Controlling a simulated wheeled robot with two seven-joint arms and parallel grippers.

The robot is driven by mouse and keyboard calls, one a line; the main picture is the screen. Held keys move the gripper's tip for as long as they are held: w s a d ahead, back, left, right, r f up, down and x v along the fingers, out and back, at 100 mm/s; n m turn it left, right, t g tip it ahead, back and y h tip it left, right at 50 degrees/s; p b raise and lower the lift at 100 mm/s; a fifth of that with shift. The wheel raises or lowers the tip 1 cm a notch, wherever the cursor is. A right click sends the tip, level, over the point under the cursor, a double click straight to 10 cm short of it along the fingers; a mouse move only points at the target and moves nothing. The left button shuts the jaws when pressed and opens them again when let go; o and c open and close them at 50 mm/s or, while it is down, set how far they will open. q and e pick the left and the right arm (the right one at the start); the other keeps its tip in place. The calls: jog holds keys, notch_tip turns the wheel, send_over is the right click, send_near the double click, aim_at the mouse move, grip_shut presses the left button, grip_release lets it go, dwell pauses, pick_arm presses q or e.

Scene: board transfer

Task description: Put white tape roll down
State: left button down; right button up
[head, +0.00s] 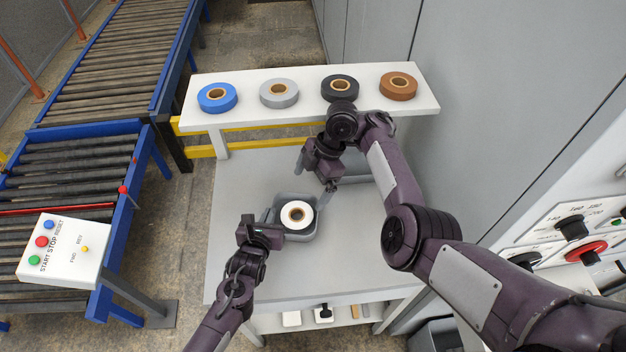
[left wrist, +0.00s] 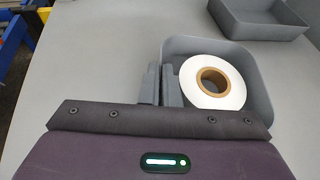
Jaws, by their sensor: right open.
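The white tape roll (head: 297,214), with a brown core, lies flat inside a small grey bin (head: 301,238) on the grey table. It also shows in the left wrist view (left wrist: 233,77), inside the bin (left wrist: 205,44). My left gripper (head: 270,216) is at the bin's left wall; in the left wrist view its fingers (left wrist: 162,84) sit close together with the wall between them. My right gripper (head: 327,190) is open and empty, just above and beside the bin's right rim, apart from the roll.
A white shelf (head: 309,98) behind holds blue (head: 217,106), grey (head: 279,102), black (head: 340,96) and brown (head: 398,94) rolls. Another grey bin (left wrist: 262,29) stands farther back. A roller conveyor (head: 70,160) and button box (head: 62,248) are left. The table's left side is clear.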

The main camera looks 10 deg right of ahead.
pick_arm(q)
jog(key=shift+f, duration=0.15)
pick_arm(e)
jog(key=shift+d+r, duration=0.25)
jog(key=shift+r, duration=0.15)
pick_arm(q)
jog(key=c, duration=2.1)
grip_release()
jog(key=shift+c, duration=0.2)
jog(key=o, duration=0.6)
jog(key=shift+w, duration=0.1)
jog(key=shift+c, duration=0.2)
pick_arm(e)
jog(key=shift+f, duration=0.1)
